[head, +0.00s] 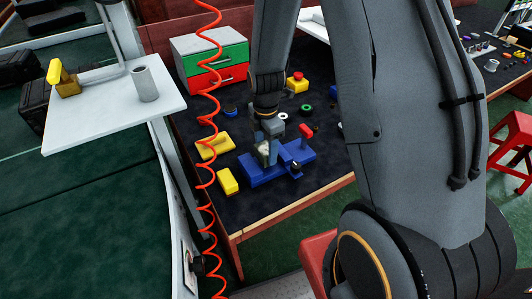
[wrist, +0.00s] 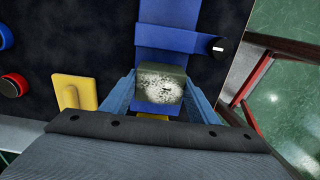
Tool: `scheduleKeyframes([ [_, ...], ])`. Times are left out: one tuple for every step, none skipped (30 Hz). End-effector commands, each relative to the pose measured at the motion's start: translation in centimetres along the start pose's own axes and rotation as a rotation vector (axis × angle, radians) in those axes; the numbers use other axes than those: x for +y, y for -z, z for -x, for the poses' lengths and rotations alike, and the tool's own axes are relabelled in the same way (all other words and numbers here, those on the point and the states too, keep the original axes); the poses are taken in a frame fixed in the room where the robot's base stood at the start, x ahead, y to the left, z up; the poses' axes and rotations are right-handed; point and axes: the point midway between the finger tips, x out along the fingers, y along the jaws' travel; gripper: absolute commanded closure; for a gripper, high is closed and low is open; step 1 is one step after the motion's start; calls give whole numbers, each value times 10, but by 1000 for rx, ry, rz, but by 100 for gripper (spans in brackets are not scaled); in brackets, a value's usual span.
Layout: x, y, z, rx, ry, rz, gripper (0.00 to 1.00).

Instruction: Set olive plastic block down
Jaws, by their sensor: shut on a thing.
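My gripper (head: 267,140) points down over the dark mat on the wooden-edged workbench. It is shut on the olive plastic block (wrist: 160,76), which has a worn whitish face and sits between the two blue-grey fingers in the wrist view. In the head view the block (head: 263,149) is small and partly covered by the gripper. It is at or just above a blue fixture (head: 258,174). I cannot tell whether the block touches the fixture. The blue fixture also shows behind the block in the wrist view (wrist: 180,38).
Yellow pieces (head: 228,181) lie left of the fixture. A red-handled part (head: 306,131) and a yellow button box (head: 297,82) stand nearby. A red coiled hose (head: 207,110) hangs left of my gripper. A drawer cabinet (head: 210,58) stands behind. The mat's front strip is clear.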

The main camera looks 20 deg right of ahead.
Motion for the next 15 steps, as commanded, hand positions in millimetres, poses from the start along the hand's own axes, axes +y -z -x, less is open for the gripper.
scheduleKeyframes([
  [-1, 0, -7, 1, 3, 0, 70],
  [-1, 0, -10, 1, 3, 0, 70],
  [-1, 0, -15, 1, 4, 0, 70],
  [-1, 0, -17, 1, 3, 0, 70],
  [-1, 0, -19, 0, 2, 0, 70],
  [0, 0, -22, 0, 1, 0, 70],
  [0, 0, -23, 0, 0, 0, 70],
  [0, 0, -24, 0, 0, 0, 70],
  [0, 0, -24, 0, 0, 0, 70],
  [0, 0, -24, 0, 0, 0, 70],
  [0, 0, -24, 0, 0, 0, 70],
  [0, 0, -24, 0, 0, 0, 70],
  [0, 0, -24, 0, -1, 0, 70],
  [0, 0, -24, 0, 0, 0, 70],
  [0, 0, -24, 0, 0, 0, 70],
])
